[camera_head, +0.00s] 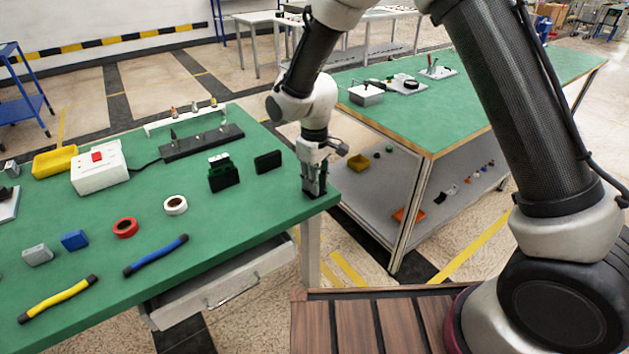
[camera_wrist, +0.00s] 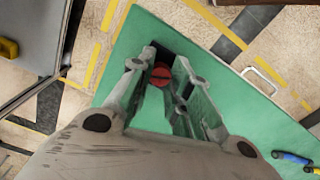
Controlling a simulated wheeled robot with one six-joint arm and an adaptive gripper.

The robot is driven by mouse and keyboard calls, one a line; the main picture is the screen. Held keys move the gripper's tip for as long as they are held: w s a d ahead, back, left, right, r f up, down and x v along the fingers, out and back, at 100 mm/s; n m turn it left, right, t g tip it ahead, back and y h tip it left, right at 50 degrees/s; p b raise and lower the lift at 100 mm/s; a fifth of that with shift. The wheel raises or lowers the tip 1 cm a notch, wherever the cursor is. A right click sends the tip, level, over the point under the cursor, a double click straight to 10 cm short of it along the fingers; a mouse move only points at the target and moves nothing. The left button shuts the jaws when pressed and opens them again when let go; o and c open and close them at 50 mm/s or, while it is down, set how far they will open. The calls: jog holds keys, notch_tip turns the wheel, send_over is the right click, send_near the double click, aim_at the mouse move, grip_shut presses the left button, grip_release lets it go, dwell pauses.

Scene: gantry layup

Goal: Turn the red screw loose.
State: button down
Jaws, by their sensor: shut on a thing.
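The red screw (camera_wrist: 160,75) shows in the wrist view as a round red head with a dark slot, between the fingers of my gripper (camera_wrist: 163,82). My gripper is shut on the screw and points down at it. In the head view my gripper (camera_head: 315,190) is at the right corner of the green table, over a small dark base there. The screw itself is hidden by the fingers in the head view.
The green table (camera_head: 270,215) also holds a black block (camera_head: 268,162), a dark green part (camera_head: 222,175), a white box with a red switch (camera_head: 100,172), tape rolls and cables. A second green table (camera_head: 470,95) stands behind to the right. The table edge is close to my gripper.

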jog(key=n, duration=0.5)
jog(key=shift+n, duration=0.3)
jog(key=n, duration=0.5)
jog(key=shift+n, duration=0.3)
jog(key=c, duration=1.3)
grip_release()
notch_tip(320, 180, up, 12)
jog(key=shift+r, duration=0.1)
